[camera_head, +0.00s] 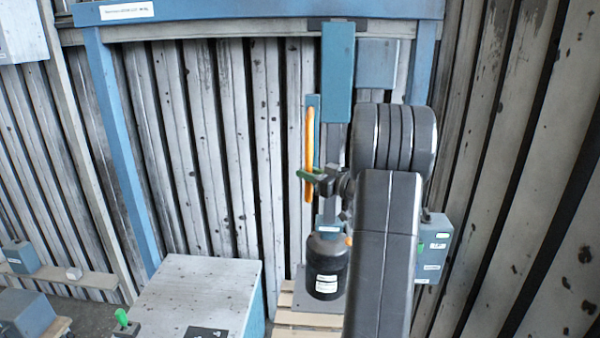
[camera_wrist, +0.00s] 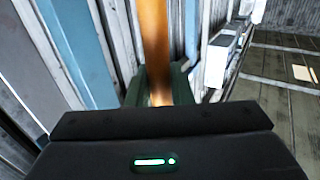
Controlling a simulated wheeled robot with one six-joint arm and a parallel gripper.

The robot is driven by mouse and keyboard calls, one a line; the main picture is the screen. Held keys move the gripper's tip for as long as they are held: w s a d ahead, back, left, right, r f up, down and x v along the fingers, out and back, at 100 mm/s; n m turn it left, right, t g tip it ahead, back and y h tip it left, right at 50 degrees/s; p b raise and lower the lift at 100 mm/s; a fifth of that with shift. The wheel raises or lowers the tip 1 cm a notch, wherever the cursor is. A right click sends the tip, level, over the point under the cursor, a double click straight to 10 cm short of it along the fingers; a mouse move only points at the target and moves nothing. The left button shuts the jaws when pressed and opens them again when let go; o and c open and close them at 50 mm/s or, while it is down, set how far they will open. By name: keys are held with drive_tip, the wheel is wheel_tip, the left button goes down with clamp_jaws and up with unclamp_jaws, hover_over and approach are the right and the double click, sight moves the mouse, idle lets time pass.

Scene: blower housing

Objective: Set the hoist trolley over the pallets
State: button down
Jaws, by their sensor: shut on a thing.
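The hoist trolley shows as a blue upright housing (camera_head: 338,72) hanging from the overhead blue beam, near its right end. An upright orange handle bar (camera_head: 309,130) is on its left side. My gripper (camera_head: 312,177) has green fingers and is shut on the lower part of this bar. In the wrist view, the orange bar (camera_wrist: 155,45) runs between the green fingers of my gripper (camera_wrist: 158,88). A black cylinder (camera_head: 327,268) with white labels is below the trolley, above or on a wooden pallet (camera_head: 290,318). My arm hides part of the trolley's right side.
The blue beam (camera_head: 250,14) spans left to right on a slanted blue post (camera_head: 120,140). A grey-topped cabinet (camera_head: 195,290) with a green knob (camera_head: 122,317) stands at front left. Farther left are grey blocks (camera_head: 25,312). A control box (camera_head: 434,245) is at right.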

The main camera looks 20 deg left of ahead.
drive_tip(key=shift+d, duration=0.1)
drive_tip(key=c, duration=1.3)
unclamp_jaws()
drive_tip(key=shift+w+d, duration=0.1)
drive_tip(key=shift+c, duration=0.2)
drive_tip(key=shift+d, duration=0.1)
drive_tip(key=b+v, duration=0.3)
drive_tip(key=v, duration=1)
drive_tip(key=shift+d, duration=0.3)
drive_tip(key=shift+r, duration=0.1)
drive_tip(key=p+x, duration=0.1)
drive_tip(key=x, duration=0.3)
drive_tip(key=p+x, duration=0.1)
drive_tip(key=x, duration=0.4)
drive_tip(key=p+x, duration=0.1)
drive_tip(key=x, duration=0.4)
drive_tip(key=shift+s+a, duration=0.2)
drive_tip(key=shift+s, duration=0.05)
drive_tip(key=shift+d, duration=0.1)
